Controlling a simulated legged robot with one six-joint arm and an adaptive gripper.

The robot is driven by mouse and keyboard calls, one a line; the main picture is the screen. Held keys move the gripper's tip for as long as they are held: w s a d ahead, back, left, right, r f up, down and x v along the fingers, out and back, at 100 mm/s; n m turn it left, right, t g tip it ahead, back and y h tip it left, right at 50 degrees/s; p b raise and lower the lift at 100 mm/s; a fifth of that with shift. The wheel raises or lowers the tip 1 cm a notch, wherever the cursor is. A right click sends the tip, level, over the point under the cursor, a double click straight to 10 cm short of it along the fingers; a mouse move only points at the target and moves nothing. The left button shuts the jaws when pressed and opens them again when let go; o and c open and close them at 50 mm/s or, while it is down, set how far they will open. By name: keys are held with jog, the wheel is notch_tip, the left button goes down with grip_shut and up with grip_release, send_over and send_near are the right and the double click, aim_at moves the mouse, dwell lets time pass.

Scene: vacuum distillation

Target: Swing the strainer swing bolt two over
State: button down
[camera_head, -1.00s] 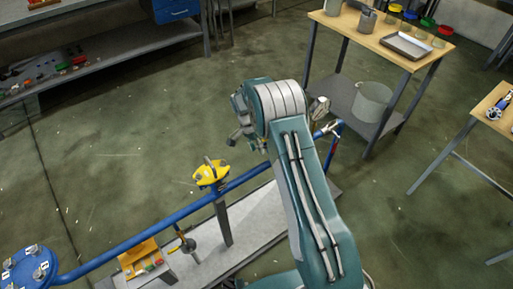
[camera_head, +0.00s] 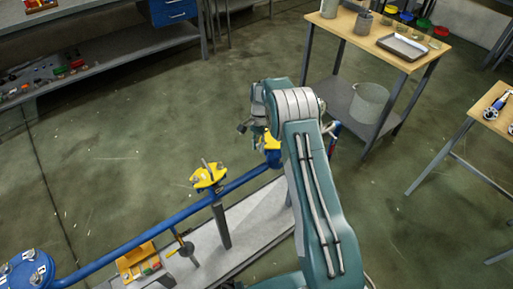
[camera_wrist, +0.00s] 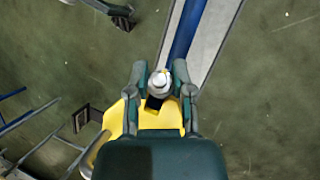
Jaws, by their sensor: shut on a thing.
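In the wrist view, my gripper (camera_wrist: 160,78) has its two dark fingers on either side of a round silver bolt head (camera_wrist: 160,83), and is shut on it. It appears to be a swing bolt. A yellow cover (camera_wrist: 117,118) lies just below and beside it, partly hidden by my gripper's body. In the head view, a yellow part (camera_head: 271,143) shows at the blue pipe beside my gripper, mostly hidden by my arm. The bolt is hidden there, and I cannot tell which numbered bolt it is.
Another yellow fitting (camera_head: 208,176) with metal studs stands on the blue pipe (camera_head: 150,232) to the left. A blue flange (camera_head: 25,272) is at the lower left. A wooden-topped table (camera_head: 385,42) with a bucket (camera_head: 369,103) below stands at the right.

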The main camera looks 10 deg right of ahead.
jog(key=shift+w, duration=0.1)
jog(key=c, duration=0.7)
grip_release()
jog(key=shift+c, duration=0.2)
jog(key=v, duration=1.2)
